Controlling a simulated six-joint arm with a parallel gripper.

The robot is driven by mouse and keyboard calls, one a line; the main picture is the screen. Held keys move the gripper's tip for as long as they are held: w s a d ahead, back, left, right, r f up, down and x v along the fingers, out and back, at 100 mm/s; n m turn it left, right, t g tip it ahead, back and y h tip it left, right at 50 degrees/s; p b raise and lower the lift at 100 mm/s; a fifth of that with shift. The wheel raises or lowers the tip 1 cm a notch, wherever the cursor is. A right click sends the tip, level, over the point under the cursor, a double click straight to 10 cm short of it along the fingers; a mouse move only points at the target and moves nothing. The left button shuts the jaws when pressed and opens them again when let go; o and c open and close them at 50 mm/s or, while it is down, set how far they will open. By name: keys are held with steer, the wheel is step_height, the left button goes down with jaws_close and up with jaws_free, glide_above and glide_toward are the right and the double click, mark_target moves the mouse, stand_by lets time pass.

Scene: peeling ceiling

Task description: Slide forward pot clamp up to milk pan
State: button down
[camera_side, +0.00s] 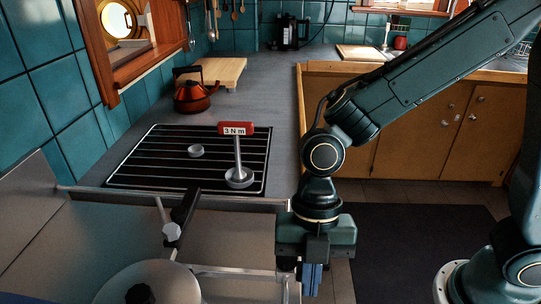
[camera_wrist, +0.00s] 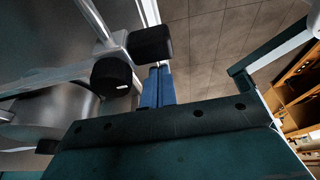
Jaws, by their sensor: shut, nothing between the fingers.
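A round metal pan (camera_side: 150,277), which I take as the milk pan, stands on the steel cooker top at the lower left, cut by the frame edge. Thin metal clamp arms cross the cooker top. One, with a black block and a pale knob (camera_side: 172,232), is behind the pan; another metal bar (camera_side: 235,272) runs right of it. I cannot tell for sure which is the forward clamp. My gripper (camera_side: 312,284) points down at the cooker's right edge. In the wrist view its blue fingers (camera_wrist: 157,75) are shut and empty, close beside a black knob (camera_wrist: 150,45); contact is unclear.
A metal rail (camera_side: 240,203) bounds the cooker top at the back. Behind it, a black ribbed panel (camera_side: 150,165) carries an upright metal piece with a red "3 N m" label (camera_side: 236,128). Dark floor mat (camera_side: 415,245) lies right.

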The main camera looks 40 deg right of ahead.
step_height(320, 180, up, 10)
steer(key=shift+d+f, duration=0.15)
steer(key=shift+f, duration=0.1)
stand_by(0.6)
steer(key=shift+w, duration=0.2)
steer(key=w+d+m, duration=0.5)
steer(key=m, duration=1.3)
steer(key=w+d+m, duration=0.5)
steer(key=m, duration=1.3)
steer(key=shift+f+g+y, duration=0.3)
steer(key=shift+f, duration=0.05)
steer(key=shift+s+a+f, duration=0.1)
steer(key=shift+f, duration=0.05)
